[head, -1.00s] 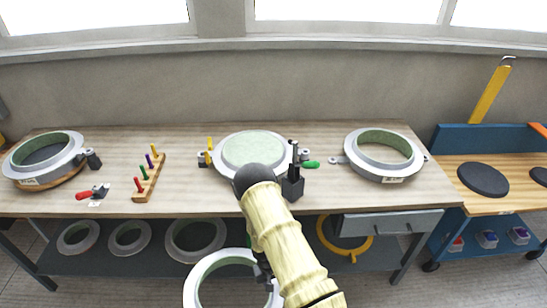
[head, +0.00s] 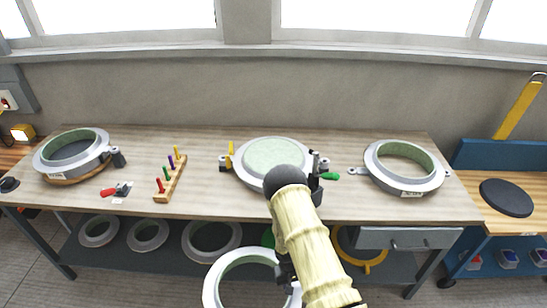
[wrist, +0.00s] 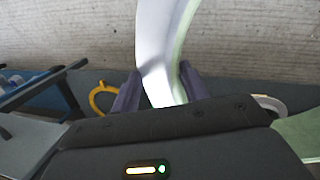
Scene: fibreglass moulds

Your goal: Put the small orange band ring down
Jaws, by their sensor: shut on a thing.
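My gripper (wrist: 158,90) is shut on the rim of a pale grey ring (wrist: 153,40) with a green inner lining. In the head view the held ring (head: 212,287) hangs in front of the workbench, at the bottom of the picture and partly cut off. My arm hides part of its right side, and my gripper (head: 286,272) is at that side. No orange band shows on the visible part of this ring. A yellow-orange ring (head: 376,262) is on the lower shelf, right of my arm.
The workbench (head: 210,205) carries a left mould (head: 44,164), a middle mould (head: 300,150) and a right mould (head: 428,186). A peg rack (head: 163,197) and a red-handled clamp (head: 122,188) lie between left and middle. Several grey rings (head: 187,243) fill the lower shelf.

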